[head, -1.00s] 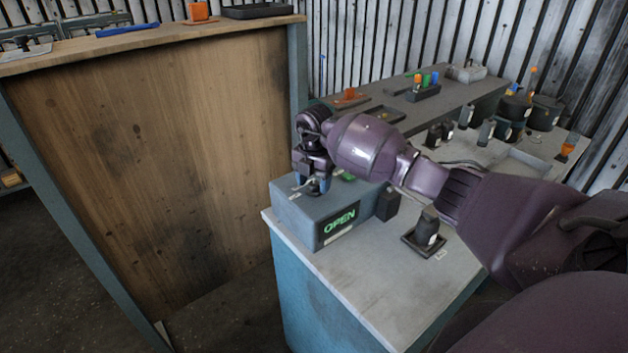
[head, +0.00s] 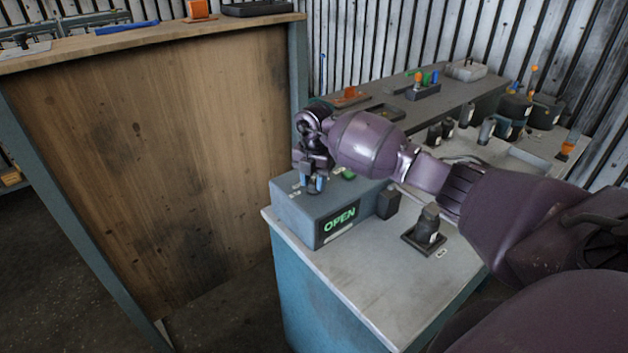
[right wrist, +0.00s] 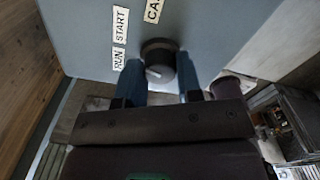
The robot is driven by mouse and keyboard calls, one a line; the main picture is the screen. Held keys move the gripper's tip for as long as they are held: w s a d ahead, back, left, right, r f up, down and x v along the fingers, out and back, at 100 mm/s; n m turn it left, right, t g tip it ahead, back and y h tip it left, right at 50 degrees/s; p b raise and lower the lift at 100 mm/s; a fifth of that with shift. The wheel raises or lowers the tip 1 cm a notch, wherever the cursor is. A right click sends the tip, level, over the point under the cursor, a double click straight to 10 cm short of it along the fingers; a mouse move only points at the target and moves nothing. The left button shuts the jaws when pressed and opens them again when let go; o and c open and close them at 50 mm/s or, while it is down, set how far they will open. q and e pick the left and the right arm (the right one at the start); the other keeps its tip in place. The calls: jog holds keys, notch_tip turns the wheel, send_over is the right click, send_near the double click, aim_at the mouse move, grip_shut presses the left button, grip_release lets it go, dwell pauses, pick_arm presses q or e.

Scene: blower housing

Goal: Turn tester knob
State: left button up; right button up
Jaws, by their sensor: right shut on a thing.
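The tester (head: 300,220) is a grey-blue box on the light bench top, with a green "OPEN" display (head: 340,218) on its front. Its knob (right wrist: 158,62) is dark and round with a pale pointer line, in the right wrist view. My right gripper (head: 315,186) points down onto the tester's top. In the wrist view its blue fingers (right wrist: 160,72) are on both sides of the knob, shut on it. In the head view the gripper hides the knob. My left gripper is not in view.
A black block (head: 388,204) stands beside the tester. A dark fixture on a square base (head: 424,234) is in front of my right arm. Several cylinders and bins stand at the back right. A wooden-sided bench (head: 150,150) is at the left.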

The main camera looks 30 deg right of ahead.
jog(key=n+b, duration=0.2)
jog(key=n, duration=0.3)
jog(key=n+b, duration=0.1)
jog(key=n, duration=0.1)
jog(key=shift+n, duration=0.3)
jog(key=n+b, duration=0.1)
jog(key=n, duration=0.2)
jog(key=shift+n+b, duration=0.3)
jog(key=n+b, duration=0.1)
jog(key=n, duration=0.2)
jog(key=shift+r+n+b, duration=0.1)
jog(key=shift+n+b, duration=0.4)
jog(key=shift+n, duration=1)
jog(key=shift+r, duration=0.1)
